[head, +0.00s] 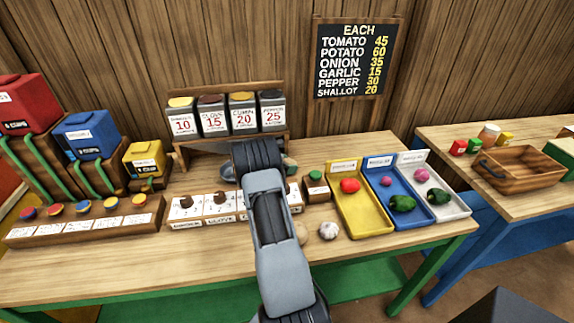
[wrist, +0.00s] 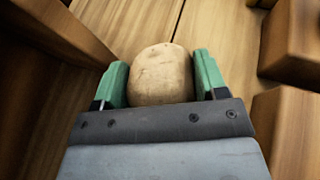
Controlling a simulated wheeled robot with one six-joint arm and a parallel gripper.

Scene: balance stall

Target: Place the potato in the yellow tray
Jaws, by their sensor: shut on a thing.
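In the wrist view, the tan potato (wrist: 161,66) sits between the green fingers of my gripper (wrist: 162,84), which is shut on it. In the head view, my own arm hides most of the gripper and the potato. The yellow tray (head: 368,222) stands on the stall table, right of my arm. A red tomato (head: 350,186) lies near its back end, and its front part is bare.
The blue tray (head: 412,216) and white tray (head: 452,209) stand right of the yellow one, holding green peppers and pink items. A garlic bulb (head: 328,230) and a partly hidden tan round item (head: 301,232) lie left of the yellow tray. Spice tins (head: 213,116) stand behind.

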